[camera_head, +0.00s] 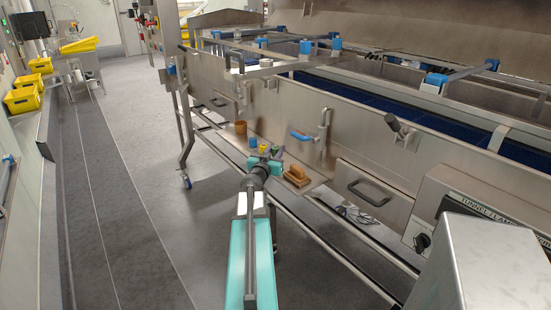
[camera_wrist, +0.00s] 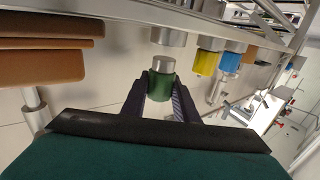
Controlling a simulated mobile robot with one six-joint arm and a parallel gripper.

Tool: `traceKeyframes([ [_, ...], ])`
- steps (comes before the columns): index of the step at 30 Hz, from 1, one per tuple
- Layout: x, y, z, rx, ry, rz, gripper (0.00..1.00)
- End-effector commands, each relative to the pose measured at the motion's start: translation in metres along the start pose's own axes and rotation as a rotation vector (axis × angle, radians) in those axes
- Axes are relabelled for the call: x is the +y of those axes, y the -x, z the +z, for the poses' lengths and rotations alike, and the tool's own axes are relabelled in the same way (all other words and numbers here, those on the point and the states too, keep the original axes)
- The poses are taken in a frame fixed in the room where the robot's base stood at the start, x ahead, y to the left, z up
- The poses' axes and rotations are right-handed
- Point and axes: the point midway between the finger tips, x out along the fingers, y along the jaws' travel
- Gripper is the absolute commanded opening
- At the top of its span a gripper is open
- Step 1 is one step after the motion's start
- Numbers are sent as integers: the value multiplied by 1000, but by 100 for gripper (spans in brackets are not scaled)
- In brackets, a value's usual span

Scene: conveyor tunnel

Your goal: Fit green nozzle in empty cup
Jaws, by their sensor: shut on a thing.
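My gripper (camera_wrist: 160,98) is shut on the green nozzle (camera_wrist: 160,89), one dark finger on each side. The nozzle's metal end (camera_wrist: 164,65) points at a bare metal cup (camera_wrist: 168,36). In the wrist view, a small gap shows between that end and the cup; the nozzle appears roughly lined up with it. A yellow nozzle (camera_wrist: 206,62) and a blue nozzle (camera_wrist: 230,66) sit in neighbouring metal cups to the right. In the camera_head view, my gripper (camera_head: 272,157) is at the shelf beside the yellow nozzle (camera_head: 264,148) and blue nozzle (camera_head: 253,142); its fingers are hard to make out.
Brown blocks (camera_head: 297,175) lie right of my gripper; they also fill the upper left of the wrist view (camera_wrist: 45,50). A brown pot (camera_head: 240,128) stands at the shelf's far end. The conveyor's steel side panel (camera_head: 290,112) rises behind. The floor at left is clear.

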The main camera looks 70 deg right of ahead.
Motion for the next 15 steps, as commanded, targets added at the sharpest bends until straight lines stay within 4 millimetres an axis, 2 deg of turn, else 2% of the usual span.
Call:
traceKeyframes([
  [15,0,0,-6,0,2,0,0],
])
